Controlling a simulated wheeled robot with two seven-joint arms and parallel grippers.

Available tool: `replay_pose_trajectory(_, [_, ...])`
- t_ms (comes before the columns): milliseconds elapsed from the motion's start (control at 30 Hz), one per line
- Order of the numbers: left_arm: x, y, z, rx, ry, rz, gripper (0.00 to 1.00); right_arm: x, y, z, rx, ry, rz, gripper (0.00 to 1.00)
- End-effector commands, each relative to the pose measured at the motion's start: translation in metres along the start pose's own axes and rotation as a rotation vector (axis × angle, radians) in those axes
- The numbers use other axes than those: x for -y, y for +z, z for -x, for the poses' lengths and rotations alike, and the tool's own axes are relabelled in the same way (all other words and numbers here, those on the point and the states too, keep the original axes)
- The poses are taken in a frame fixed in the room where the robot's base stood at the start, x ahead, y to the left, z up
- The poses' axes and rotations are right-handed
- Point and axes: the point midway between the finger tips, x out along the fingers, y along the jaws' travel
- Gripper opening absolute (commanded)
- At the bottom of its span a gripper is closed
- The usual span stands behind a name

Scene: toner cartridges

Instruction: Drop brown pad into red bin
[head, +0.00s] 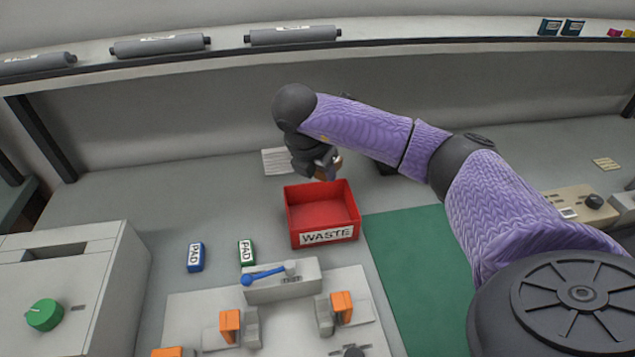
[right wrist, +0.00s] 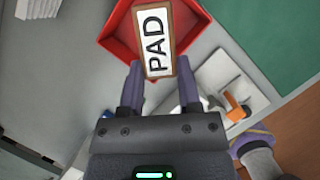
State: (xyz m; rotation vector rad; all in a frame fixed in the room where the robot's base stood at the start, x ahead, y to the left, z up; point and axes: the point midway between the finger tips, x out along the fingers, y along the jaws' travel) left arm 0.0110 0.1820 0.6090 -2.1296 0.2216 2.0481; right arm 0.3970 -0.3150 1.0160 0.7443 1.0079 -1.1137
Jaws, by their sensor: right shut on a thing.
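The brown pad (head: 327,173) is held between the fingers of my right gripper (head: 318,163), which is shut on it. In the right wrist view the pad (right wrist: 157,38) shows its white "PAD" label, with the gripper's fingers (right wrist: 158,78) on its two sides. The red bin (head: 294,222), labelled "WASTE", stands open on the bench, and its inside looks empty in the head view. The held pad is above the bin's far edge in the head view. In the right wrist view it overlaps the red bin (right wrist: 116,40) behind it. My left gripper is not in view.
A blue pad (head: 195,257) and a green pad (head: 246,252) lie left of the bin. A grey fixture (head: 283,283) with a blue lever and orange blocks stands in front. A green mat (head: 420,270) lies to the right. A box with a green knob (head: 44,314) is at left.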

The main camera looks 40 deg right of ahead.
Motion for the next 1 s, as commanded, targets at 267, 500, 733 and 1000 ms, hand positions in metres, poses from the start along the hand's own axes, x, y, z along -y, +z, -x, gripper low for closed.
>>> replay_pose_trajectory(267, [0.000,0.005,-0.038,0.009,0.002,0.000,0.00,0.001,-0.018,-0.045,0.000,-0.004,0.000,0.00])
replay_pose_trajectory(500, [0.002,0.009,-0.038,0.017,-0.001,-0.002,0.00,0.000,-0.019,-0.046,0.001,-0.001,-0.001,0.00])
replay_pose_trajectory(733, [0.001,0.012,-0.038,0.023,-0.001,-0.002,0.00,0.000,-0.019,-0.045,0.001,-0.001,-0.001,0.81])
replay_pose_trajectory(1000, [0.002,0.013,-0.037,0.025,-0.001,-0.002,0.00,0.000,-0.019,-0.043,0.000,0.000,0.000,0.84])
